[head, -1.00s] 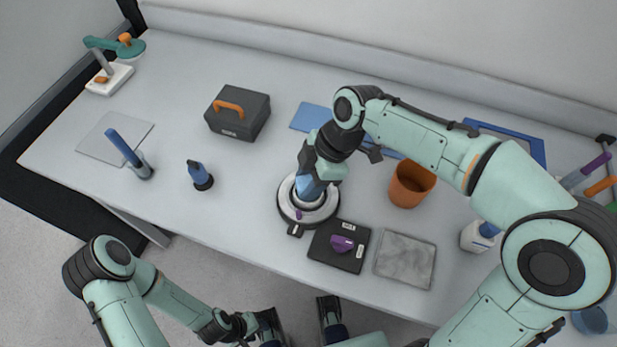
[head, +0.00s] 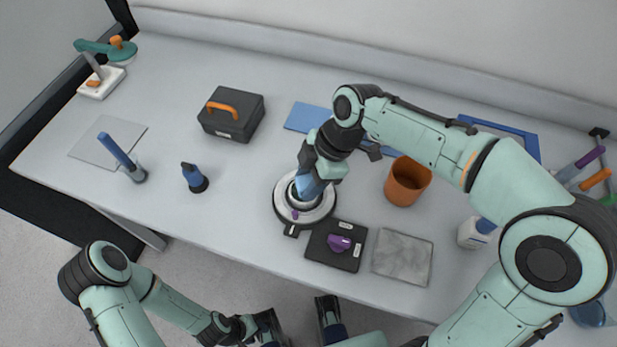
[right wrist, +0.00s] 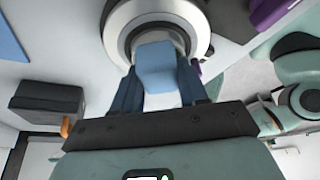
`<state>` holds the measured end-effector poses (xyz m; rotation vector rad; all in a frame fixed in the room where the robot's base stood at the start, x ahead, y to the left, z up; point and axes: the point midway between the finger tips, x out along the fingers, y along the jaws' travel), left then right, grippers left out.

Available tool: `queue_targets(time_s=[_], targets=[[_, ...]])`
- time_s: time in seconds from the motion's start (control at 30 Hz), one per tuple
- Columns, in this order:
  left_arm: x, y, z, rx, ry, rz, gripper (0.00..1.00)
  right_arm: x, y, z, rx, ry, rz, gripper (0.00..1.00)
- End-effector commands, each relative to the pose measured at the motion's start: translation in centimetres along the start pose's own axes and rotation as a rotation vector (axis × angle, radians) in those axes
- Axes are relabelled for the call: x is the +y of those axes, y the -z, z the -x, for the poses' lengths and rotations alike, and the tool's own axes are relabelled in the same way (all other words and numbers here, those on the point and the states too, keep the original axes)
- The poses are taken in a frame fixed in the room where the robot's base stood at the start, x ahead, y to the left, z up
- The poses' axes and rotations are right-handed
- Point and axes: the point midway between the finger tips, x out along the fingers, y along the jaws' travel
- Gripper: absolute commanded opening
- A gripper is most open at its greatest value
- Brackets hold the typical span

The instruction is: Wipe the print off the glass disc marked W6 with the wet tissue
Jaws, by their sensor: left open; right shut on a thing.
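My right gripper (head: 308,186) is shut on a light blue folded piece (right wrist: 157,72), which looks like the wet tissue. It is over the middle of a round stand with a pale ring (head: 322,211); the ring also shows in the right wrist view (right wrist: 116,24). The glass disc, its W6 mark and any print cannot be made out; the gripper and tissue cover the ring's centre. Whether the tissue touches the glass is unclear. My left gripper (head: 297,318) is open and empty, low in front of the table edge.
A black plate with a purple knob (head: 339,243) and a grey marbled slab (head: 402,257) lie right of the stand. An orange cup (head: 407,181), white bottle (head: 475,232) and dark case (head: 231,116) stand around. A small blue-and-black tool (head: 194,178) stands left.

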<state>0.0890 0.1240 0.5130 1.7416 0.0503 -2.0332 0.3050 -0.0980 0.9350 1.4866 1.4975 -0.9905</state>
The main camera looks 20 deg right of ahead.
Motion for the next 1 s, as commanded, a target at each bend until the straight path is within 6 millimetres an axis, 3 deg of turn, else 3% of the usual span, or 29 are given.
queue_targets(time_s=[0.7, 1.0], targets=[[0.0, 0.0, 0.1, 0.000, 0.000, 0.000, 0.43, 0.0, 2.2, -1.1, 0.000, 0.001, 0.001, 0.11], [0.0, 0.0, 0.1, 0.000, 0.000, 0.000, 0.43, 0.0, 1.3, -0.7, -0.001, 0.001, -0.001, 0.11]])
